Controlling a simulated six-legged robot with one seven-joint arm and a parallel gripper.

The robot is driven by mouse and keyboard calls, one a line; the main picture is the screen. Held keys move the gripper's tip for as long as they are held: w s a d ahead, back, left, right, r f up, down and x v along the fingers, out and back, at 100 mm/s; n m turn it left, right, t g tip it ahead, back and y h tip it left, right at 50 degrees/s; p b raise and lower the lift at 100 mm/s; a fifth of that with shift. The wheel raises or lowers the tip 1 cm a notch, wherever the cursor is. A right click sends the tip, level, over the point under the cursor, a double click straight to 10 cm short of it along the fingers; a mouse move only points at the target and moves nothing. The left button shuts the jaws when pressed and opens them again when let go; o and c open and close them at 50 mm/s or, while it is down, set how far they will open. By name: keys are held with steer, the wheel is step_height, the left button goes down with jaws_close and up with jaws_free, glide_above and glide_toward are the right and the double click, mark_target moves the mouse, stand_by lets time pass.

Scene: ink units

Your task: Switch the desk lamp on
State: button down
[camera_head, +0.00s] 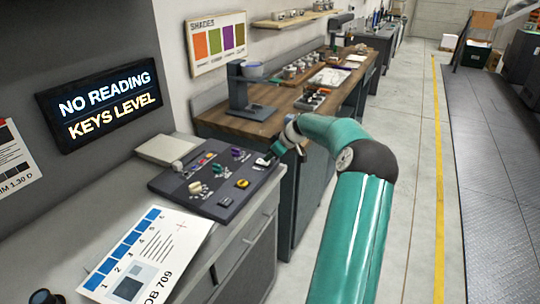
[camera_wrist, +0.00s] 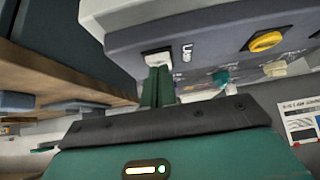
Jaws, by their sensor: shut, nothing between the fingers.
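A dark control panel (camera_head: 215,178) with coloured knobs and keys lies on the grey bench at the left. My gripper (camera_head: 270,157) is at its far right corner, partly hidden by my own wrist. In the wrist view, my gripper (camera_wrist: 158,72) is shut and empty, its green fingertips at a small white switch (camera_wrist: 157,57) on the panel's edge. I cannot tell whether they touch it. A yellow knob (camera_wrist: 265,41) is farther right. I cannot pick out a desk lamp for certain in either view.
A wall display (camera_head: 105,104) reads "NO READING KEYS LEVEL". A printed sheet (camera_head: 146,253) lies in front of the panel. A wooden bench (camera_head: 235,123) with a dark stand (camera_head: 247,92) and small items is behind.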

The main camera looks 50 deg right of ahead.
steer(key=shift+s+f, duration=0.2)
steer(key=shift+f, duration=0.2)
steer(key=shift+r, duration=0.85)
